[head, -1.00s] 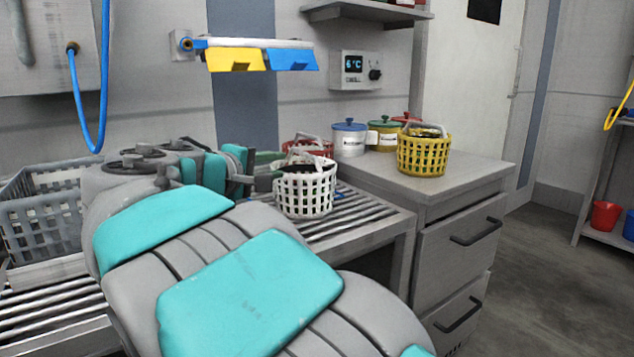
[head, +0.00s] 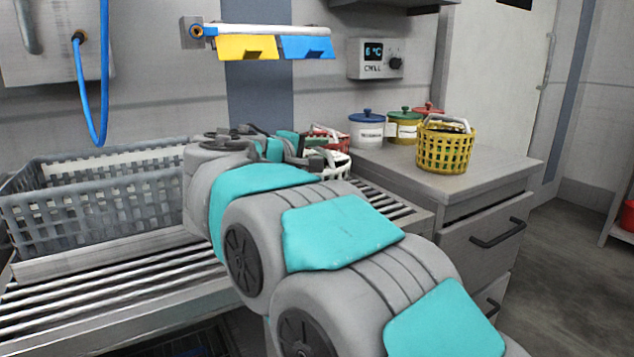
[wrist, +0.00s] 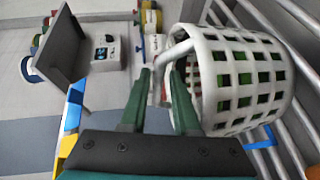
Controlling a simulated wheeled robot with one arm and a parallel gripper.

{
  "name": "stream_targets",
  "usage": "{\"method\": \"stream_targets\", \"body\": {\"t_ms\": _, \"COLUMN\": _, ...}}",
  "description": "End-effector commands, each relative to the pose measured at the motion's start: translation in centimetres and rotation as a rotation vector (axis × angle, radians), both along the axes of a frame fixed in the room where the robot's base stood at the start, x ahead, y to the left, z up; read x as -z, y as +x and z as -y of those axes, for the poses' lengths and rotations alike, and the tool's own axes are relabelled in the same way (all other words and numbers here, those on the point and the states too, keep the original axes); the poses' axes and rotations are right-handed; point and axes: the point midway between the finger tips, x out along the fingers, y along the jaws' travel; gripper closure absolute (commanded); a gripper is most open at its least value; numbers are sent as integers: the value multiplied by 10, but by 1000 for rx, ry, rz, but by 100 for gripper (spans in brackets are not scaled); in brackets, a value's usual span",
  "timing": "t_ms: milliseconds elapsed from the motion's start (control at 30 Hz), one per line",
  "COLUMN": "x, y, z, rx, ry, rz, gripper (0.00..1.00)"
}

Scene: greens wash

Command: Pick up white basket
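The white basket (head: 337,166) stands on the slatted rack in the head view, mostly hidden behind my arm. In the wrist view the white basket (wrist: 240,80) is large at the right, with dark and green contents showing through its holes. Its white handle (wrist: 178,50) reaches to the tips of my fingers. My gripper (wrist: 163,70) is open, its two green fingers apart at the handle. Whether the handle lies fully between them I cannot tell. In the head view the fingers are largely hidden by my arm.
A red basket (head: 325,135) sits just behind the white one. A yellow basket (head: 446,148) and several lidded canisters stand on the grey counter (head: 490,172) at right. A large grey crate (head: 95,210) is at left on the rack. Yellow and blue flaps (head: 305,47) hang above.

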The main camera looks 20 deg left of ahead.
Motion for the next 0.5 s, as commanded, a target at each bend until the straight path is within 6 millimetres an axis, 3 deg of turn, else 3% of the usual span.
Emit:
{"method": "stream_targets", "body": {"t_ms": 333, "x": 1, "y": 7, "z": 1, "rx": -1, "ry": -1, "rz": 1, "gripper": 70}}
{"method": "stream_targets", "body": {"t_ms": 500, "x": 1, "y": 7, "z": 1, "rx": -1, "ry": 0, "rz": 1, "gripper": 88}}
